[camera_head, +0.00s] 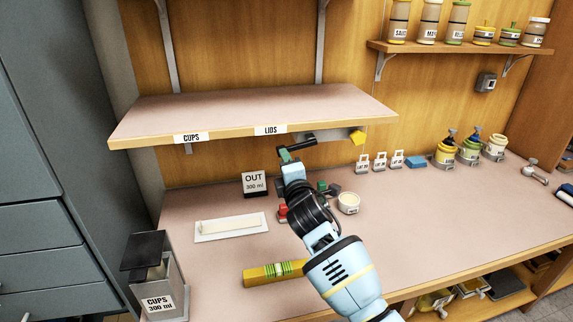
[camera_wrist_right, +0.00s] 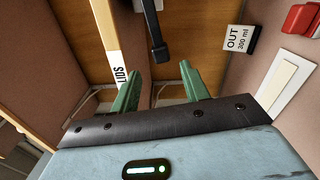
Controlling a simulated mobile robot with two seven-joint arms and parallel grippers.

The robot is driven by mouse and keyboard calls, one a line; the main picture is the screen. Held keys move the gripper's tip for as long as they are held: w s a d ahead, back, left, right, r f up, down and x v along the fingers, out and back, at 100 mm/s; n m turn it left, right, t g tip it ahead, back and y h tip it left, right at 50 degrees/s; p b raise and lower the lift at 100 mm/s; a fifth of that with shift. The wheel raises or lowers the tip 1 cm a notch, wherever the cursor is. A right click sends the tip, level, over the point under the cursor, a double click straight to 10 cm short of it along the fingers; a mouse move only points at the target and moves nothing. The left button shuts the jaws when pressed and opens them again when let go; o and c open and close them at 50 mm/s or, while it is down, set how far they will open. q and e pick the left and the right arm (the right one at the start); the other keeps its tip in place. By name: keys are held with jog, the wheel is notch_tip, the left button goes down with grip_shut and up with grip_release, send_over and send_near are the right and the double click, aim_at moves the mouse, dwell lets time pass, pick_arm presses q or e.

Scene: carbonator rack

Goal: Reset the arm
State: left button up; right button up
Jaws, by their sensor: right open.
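My right arm reaches up from the lower right in the head view. Its gripper (camera_head: 297,147) is just in front of the edge of the wall shelf (camera_head: 250,108), by the LIDS label (camera_head: 270,130). In the right wrist view the two green fingers (camera_wrist_right: 160,84) are spread apart with nothing between them. The shelf edge with its label (camera_wrist_right: 117,70) is to the left of the fingers there, and a dark rod-like fitting (camera_wrist_right: 154,35) is beyond them. My left gripper is not in view.
On the counter (camera_head: 420,225) are the OUT sign (camera_head: 255,184), a white tray (camera_head: 231,227), a white cup (camera_head: 348,203) and a yellow level (camera_head: 275,273). A cup dispenser (camera_head: 155,278) is at the lower left. Jars (camera_head: 469,150) stand at the back right. The counter's right front is clear.

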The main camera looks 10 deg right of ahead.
jog(key=shift+f, duration=0.1)
jog(key=s+d+f+m+g+h, duration=0.1)
jog(key=s+d+f+m+g, duration=0.15)
jog(key=s+f, duration=0.55)
jog(key=s+d+f+m+g, duration=0.2)
jog(key=s+f+m+g, duration=0.15)
jog(key=s+f, duration=0.45)
jog(key=s+d+f+m+g+h, duration=0.1)
jog(key=s+d+f+m+g, duration=0.2)
jog(key=s+f, duration=0.5)
jog(key=s+d+f+m+g+y, duration=0.15)
jog(key=s+m+g, duration=0.3)
jog(key=s, duration=1.25)
jog(key=s+d+f+m+g, duration=0.15)
jog(key=s+m+g, duration=0.3)
jog(key=s, duration=1.25)
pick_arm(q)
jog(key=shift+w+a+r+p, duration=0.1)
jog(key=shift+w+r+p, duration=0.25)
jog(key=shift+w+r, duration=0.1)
pick_arm(e)
jog(key=w+a+f+t+y, duration=0.2)
jog(key=w+a+f+t, duration=0.1)
jog(key=w+f+t, duration=0.3)
notch_tip(320, 180, down, 3)
jog(key=t, duration=0.2)
jog(key=shift+w+a+t, duration=0.25)
jog(key=shift+t, duration=0.15)
